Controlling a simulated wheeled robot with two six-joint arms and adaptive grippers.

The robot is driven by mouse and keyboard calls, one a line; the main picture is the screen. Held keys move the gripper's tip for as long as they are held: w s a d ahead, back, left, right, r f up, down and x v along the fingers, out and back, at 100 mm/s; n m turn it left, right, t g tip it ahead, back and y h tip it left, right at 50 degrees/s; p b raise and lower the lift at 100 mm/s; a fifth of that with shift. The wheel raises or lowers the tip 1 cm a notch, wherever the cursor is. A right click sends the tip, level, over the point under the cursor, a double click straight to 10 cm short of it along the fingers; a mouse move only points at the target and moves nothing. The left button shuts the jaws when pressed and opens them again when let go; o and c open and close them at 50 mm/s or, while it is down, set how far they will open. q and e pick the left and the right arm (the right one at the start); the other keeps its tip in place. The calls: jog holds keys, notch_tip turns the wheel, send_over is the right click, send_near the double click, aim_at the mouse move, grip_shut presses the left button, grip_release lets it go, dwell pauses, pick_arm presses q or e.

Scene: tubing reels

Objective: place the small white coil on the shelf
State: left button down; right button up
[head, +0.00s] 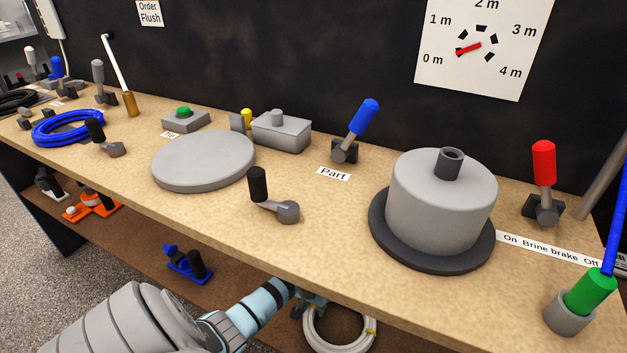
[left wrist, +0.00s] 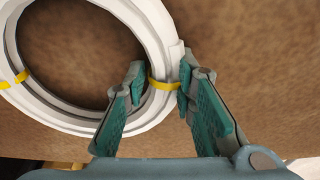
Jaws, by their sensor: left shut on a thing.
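The small white coil (head: 371,320) with yellow ties is at the bottom of the head view, below the bench's front edge. It also shows large in the left wrist view (left wrist: 152,25). My left gripper (head: 312,303) is shut on the coil; in the left wrist view its teal-padded fingers (left wrist: 163,80) straddle the ring at a yellow tie. The brown lower shelf (head: 232,288) runs under the bench. A brown surface (left wrist: 255,55) lies behind the coil in the wrist view. I cannot tell whether the coil touches it. My right gripper is not in view.
The bench top (head: 330,220) overhangs the shelf. A blue clamp-like item (head: 187,265) and orange pieces (head: 92,206) occupy the shelf to the left. On the bench are a grey disc (head: 204,160), a grey drum (head: 440,205), a crank (head: 272,197) and a blue coil (head: 67,128).

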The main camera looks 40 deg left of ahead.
pick_arm(q)
jog(key=shift+r, duration=0.1)
jog(key=c, duration=1.3)
grip_release()
jog(key=shift+c, duration=0.2)
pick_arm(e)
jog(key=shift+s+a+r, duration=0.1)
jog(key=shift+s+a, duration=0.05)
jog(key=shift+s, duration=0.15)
pick_arm(q)
jog(key=r+p, duration=0.1)
jog(key=r, duration=0.1)
jog(key=r+p, duration=0.3)
jog(key=r, duration=0.2)
jog(key=shift+s+d+p, duration=0.1)
jog(key=shift+s+p, duration=0.25)
jog(key=shift+p, duration=0.05)
jog(key=shift+s+r, duration=0.1)
jog(key=shift+r, duration=0.25)
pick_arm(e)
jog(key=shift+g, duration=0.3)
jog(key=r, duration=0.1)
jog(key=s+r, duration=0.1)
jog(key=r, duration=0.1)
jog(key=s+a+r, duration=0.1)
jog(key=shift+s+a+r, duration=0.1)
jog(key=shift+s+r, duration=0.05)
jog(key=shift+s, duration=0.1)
pick_arm(q)
jog(key=shift+f, duration=0.1)
